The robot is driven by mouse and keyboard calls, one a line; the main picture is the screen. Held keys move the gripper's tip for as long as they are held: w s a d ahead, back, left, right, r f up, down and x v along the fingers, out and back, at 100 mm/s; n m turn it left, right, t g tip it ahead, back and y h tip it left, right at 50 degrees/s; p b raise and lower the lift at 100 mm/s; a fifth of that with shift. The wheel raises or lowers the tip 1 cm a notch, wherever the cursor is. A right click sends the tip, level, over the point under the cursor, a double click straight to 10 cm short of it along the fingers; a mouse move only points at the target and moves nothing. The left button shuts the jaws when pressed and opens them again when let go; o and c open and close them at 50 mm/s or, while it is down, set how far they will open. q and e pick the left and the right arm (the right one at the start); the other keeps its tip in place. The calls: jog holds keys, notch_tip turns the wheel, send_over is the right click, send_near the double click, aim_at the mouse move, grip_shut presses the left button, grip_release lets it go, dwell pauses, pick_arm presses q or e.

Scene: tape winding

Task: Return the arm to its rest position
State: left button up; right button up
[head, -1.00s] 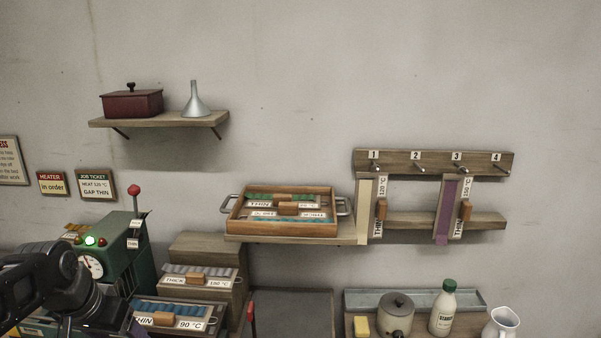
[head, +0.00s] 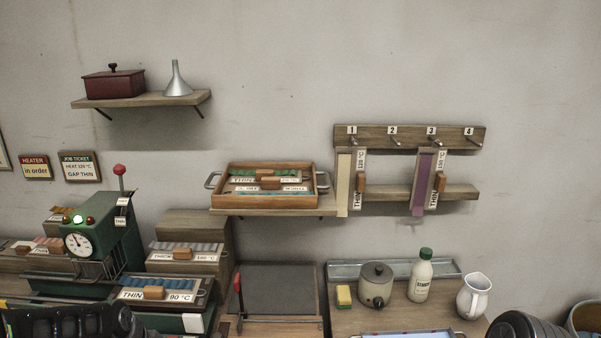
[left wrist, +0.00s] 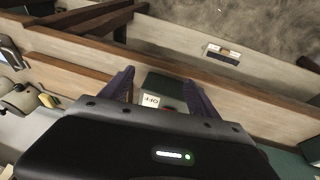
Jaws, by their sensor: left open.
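My left arm (head: 65,322) shows as a dark link along the bottom left edge of the head view; its gripper is out of that frame. In the left wrist view my left gripper (left wrist: 160,88) has its two dark fingers spread apart with nothing between them. Beyond the fingers lie wooden boards and a small white "OFF" label (left wrist: 150,101). A dark rounded part of my other arm (head: 515,326) shows at the bottom right of the head view. My right gripper is not in view.
A green machine (head: 95,245) with a red-knobbed lever stands at the left, beside trays labelled 90 °C (head: 165,292). A wooden tray (head: 225,174) rests on a wall shelf. Strips hang from a peg rail (head: 375,136). A pot (head: 376,285), bottle (head: 420,275) and jug (head: 473,297) stand right.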

pick_arm(q)
jog(key=s+d+f+g+h, duration=0.1)
jog(key=s+d+f, duration=0.3)
jog(key=f, duration=0.3)
jog(key=s+d+f+n, duration=0.1)
jog(key=s+d+f, duration=0.25)
jog(key=f, duration=0.25)
jog(key=s+d+f+g+h, duration=0.1)
jog(key=s+d+f, duration=0.2)
jog(key=d+f, duration=0.3)
jog(key=s+d+f+n+g, duration=0.1)
jog(key=s+d+f, duration=0.1)
jog(key=s+f, duration=0.3)
jog(key=s+d+f+n, duration=0.1)
jog(key=s+d+f, duration=0.2)
jog(key=s, duration=0.4)
jog(key=shift+m, duration=0.8)
jog(key=w+d+r, duration=0.2)
jog(key=d, duration=0.1)
jog(key=shift+d, duration=0.1)
